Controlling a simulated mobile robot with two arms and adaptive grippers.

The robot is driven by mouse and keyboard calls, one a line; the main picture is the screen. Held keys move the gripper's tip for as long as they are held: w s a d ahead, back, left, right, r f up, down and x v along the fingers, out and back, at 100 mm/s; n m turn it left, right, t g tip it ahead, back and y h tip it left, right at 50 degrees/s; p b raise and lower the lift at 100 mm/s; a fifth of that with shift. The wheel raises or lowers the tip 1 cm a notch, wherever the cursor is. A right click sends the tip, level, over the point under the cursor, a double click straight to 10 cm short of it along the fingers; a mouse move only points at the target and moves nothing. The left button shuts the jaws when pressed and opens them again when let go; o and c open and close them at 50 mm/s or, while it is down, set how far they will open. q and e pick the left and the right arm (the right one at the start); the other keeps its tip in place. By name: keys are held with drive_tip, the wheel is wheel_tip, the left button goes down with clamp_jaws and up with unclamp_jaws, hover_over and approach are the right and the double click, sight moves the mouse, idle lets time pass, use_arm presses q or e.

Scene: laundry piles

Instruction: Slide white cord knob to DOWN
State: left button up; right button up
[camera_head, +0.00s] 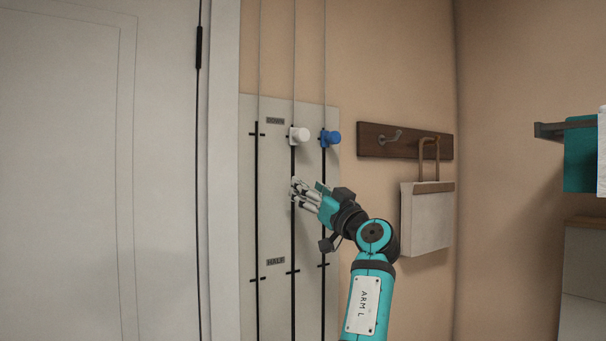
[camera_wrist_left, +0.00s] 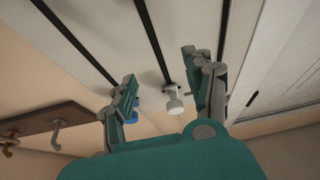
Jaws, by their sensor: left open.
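My left gripper (camera_head: 297,190) is open and empty, below the white knob and close to the middle slot, apart from the knob. It also shows in the left wrist view (camera_wrist_left: 160,68). My right gripper is not in view.
A blue knob (camera_head: 331,138) sits on the right slot, close beside the white one. A lower label (camera_head: 275,261) reads HALF. A hook rack (camera_head: 405,141) with a hanging bag (camera_head: 427,220) is on the right. A white door (camera_head: 100,170) stands on the left.

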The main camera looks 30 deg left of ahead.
sight(293, 175)
use_arm(q)
drive_tip(key=shift+p+x, duration=0.5)
drive_tip(key=shift+x, duration=1.2)
clamp_jaws()
drive_tip(key=c, duration=1)
unclamp_jaws()
drive_tip(key=shift+c, duration=0.2)
drive_tip(key=o, duration=1)
drive_tip(key=shift+o, duration=0.2)
drive_tip(key=v, duration=1.2)
drive_tip(key=shift+f, duration=0.1)
